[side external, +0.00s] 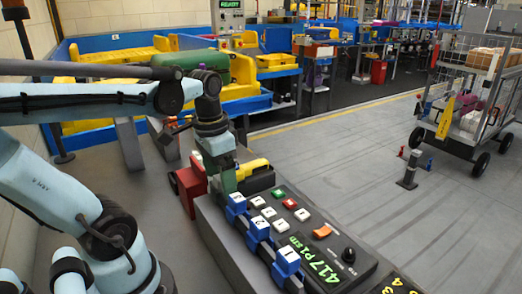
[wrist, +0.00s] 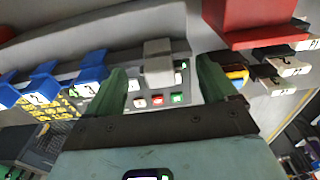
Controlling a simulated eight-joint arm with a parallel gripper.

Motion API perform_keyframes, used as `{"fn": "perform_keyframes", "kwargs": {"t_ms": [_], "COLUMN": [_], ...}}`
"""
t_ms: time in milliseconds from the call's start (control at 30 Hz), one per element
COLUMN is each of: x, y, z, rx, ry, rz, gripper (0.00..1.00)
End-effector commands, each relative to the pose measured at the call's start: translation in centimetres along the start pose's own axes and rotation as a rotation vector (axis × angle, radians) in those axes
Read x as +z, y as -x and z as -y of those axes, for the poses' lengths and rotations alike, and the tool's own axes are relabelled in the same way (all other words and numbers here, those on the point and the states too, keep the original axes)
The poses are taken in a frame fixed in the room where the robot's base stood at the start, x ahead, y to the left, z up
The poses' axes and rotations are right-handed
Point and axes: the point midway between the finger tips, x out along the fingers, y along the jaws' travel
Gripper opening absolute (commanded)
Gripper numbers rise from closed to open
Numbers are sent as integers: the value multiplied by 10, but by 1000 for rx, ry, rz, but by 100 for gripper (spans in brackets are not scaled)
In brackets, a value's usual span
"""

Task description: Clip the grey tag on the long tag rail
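The grey tag (wrist: 158,60) shows in the wrist view, between the two green fingers of my gripper (wrist: 162,70), with a visible gap on each side. My gripper is open. In the side view my gripper (side external: 226,182) is low over the far end of the console, just beyond the blue tags; I cannot make out the grey tag there. The long tag rail (side external: 267,251) runs along the console's near edge and carries blue tags (side external: 259,228) with white number labels. The blue tags (wrist: 91,72) also show left of my gripper in the wrist view. Whether the grey tag sits on the rail I cannot tell.
The console has white, red and green buttons (side external: 290,203), an orange switch (side external: 322,231), a black knob (side external: 348,255) and a green display (side external: 312,262). A red block (side external: 189,186) stands left of my gripper. A wheeled cage cart (side external: 468,105) stands far right, on open floor.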

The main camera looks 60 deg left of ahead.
Motion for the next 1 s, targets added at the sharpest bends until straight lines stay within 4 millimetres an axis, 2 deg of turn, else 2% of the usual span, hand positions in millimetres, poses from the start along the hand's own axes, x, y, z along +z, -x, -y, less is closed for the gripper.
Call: {"fn": "perform_keyframes", "kwargs": {"t_ms": [300, 467, 1000], "x": [0, 0, 0], "y": [1, 10, 92], "z": [0, 0, 0], "rx": [0, 0, 0], "ry": [0, 0, 1], "rz": [0, 0, 0], "gripper": [88, 88, 88]}}
